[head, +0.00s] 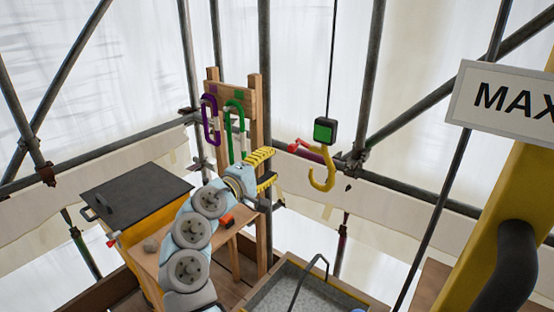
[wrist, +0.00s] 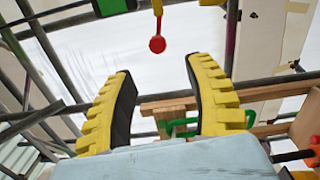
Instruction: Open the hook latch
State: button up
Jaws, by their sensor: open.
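A yellow hook (head: 322,178) hangs from a black block with a green face (head: 325,131) on a thin cable. A red piece (head: 293,146) sticks out on the hook's left side; I cannot tell whether the latch is open or shut. In the wrist view a red ball (wrist: 157,44) on a short stem shows at top centre, below a bit of yellow. My gripper (head: 270,169) is left of the hook, apart from it. Its yellow, black-padded fingers are spread and empty in the wrist view (wrist: 163,80), with the red ball beyond and between them.
A wooden rack (head: 256,110) behind my gripper holds a purple carabiner (head: 209,120) and a green carabiner (head: 229,140). A black-lidded yellow box (head: 138,190) stands left. A grey tray (head: 283,292) is below. Scaffold poles (head: 371,75) surround the hook. A sign (head: 500,98) is at right.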

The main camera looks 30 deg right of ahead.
jog(key=shift+v, duration=0.85)
